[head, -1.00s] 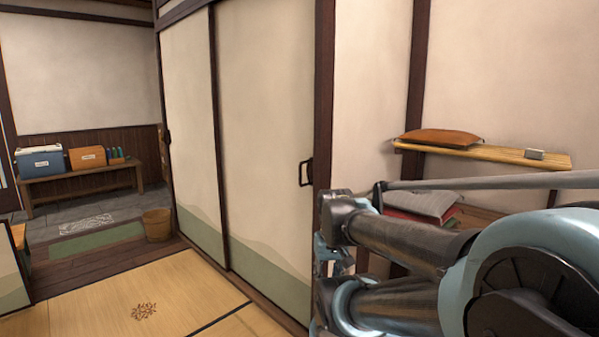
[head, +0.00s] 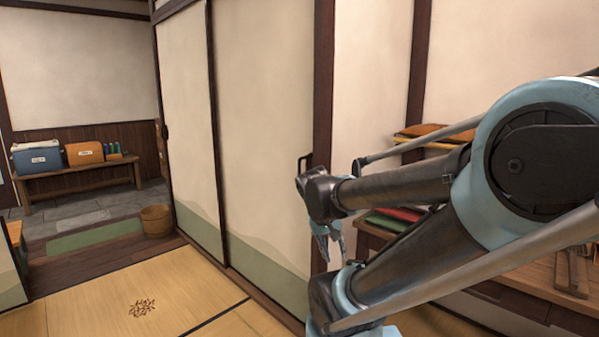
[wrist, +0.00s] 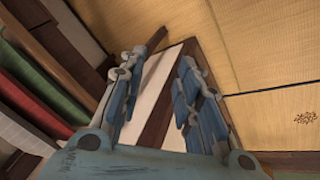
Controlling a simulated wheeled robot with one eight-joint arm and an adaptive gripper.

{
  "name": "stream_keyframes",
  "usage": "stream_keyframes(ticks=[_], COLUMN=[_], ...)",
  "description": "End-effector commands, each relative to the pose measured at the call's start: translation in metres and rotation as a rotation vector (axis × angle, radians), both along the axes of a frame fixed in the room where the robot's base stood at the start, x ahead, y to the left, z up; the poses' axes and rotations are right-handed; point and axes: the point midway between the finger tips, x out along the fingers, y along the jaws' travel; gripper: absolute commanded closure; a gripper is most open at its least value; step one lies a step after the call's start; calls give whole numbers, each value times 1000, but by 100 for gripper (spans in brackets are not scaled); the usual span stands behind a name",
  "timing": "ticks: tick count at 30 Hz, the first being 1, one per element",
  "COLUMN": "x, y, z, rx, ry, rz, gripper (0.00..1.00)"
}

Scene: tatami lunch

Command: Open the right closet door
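The right closet door (head: 262,120) is a tall cream panel with a pale green lower band, in the middle of the head view. It stands closed against the dark post (head: 323,80) on its right. Its dark handle (head: 304,161) is at that right edge, and my arm partly covers it. My gripper (wrist: 160,62) is open and empty in the wrist view, with a dark beam and pale surfaces showing between its fingers. In the head view my arm reaches in from the right, and the gripper is hard to make out among its links.
The left closet door (head: 187,120) is closed beside it. Right of the post are a shelf with an orange cushion (head: 424,130) and green and red cushions (head: 400,218) below. A bucket (head: 157,220) stands farther back.

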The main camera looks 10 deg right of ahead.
Motion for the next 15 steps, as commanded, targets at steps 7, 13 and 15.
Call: stream_keyframes(ticks=[7, 13, 15], x=[64, 116, 134], y=[-8, 1, 8], z=[31, 58, 68], rx=[-183, -302, -335], ry=[-149, -326, -400], rz=[-110, -187, -211], gripper=[69, 69, 69])
